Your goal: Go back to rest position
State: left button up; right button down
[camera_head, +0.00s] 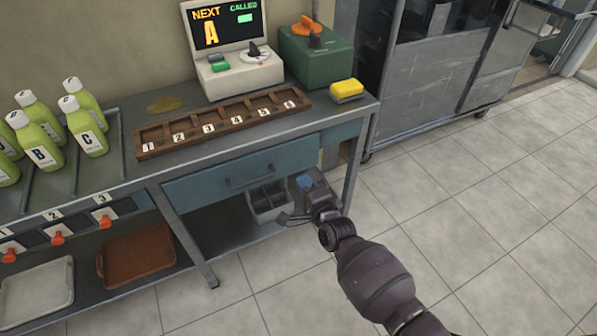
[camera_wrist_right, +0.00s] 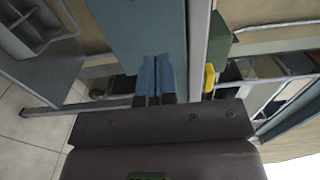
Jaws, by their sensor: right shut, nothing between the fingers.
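My right gripper (camera_head: 306,183) is in front of the workbench's right end, below the tabletop (camera_head: 330,112) and near the right end of the blue drawer front (camera_head: 240,170). In the right wrist view its two blue fingertips (camera_wrist_right: 155,76) are together with nothing between them. My right arm reaches in from the lower right. My left gripper is not in view.
Green bottles (camera_head: 88,132) stand at the bench's left. A numbered wooden rack (camera_head: 222,121), a console (camera_head: 235,73), a green box (camera_head: 316,55) and a yellow sponge (camera_head: 346,90) stand on top. A brown tray (camera_head: 137,254) sits below. The tiled floor (camera_head: 480,200) at right is clear.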

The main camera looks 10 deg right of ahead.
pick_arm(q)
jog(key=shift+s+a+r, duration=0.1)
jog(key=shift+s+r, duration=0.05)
pick_arm(e)
jog(key=v, duration=0.4)
jog(key=s+d+r+n+g+p, duration=0.3)
jog(key=s+r+n, duration=0.35)
jog(key=n, duration=0.85)
pick_arm(q)
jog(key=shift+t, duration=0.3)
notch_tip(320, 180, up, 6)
jog(key=p, duration=0.4)
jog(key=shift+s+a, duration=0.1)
pick_arm(e)
jog(key=s+d+f+g+h, duration=0.1)
jog(key=s+d, duration=0.2)
jog(key=s, duration=0.6)
jog(key=s+d+f+g+h, duration=0.1)
jog(key=s+d, duration=0.3)
jog(key=s, duration=0.4)
jog(key=s+d+f+n+g+h, duration=0.1)
jog(key=s+d, duration=0.3)
jog(key=s, duration=0.5)
jog(key=shift+s+f+h, duration=0.35)
jog(key=shift+f+h, duration=0.15)
jog(key=shift+h, duration=0.3)
jog(key=shift+d, duration=0.15)
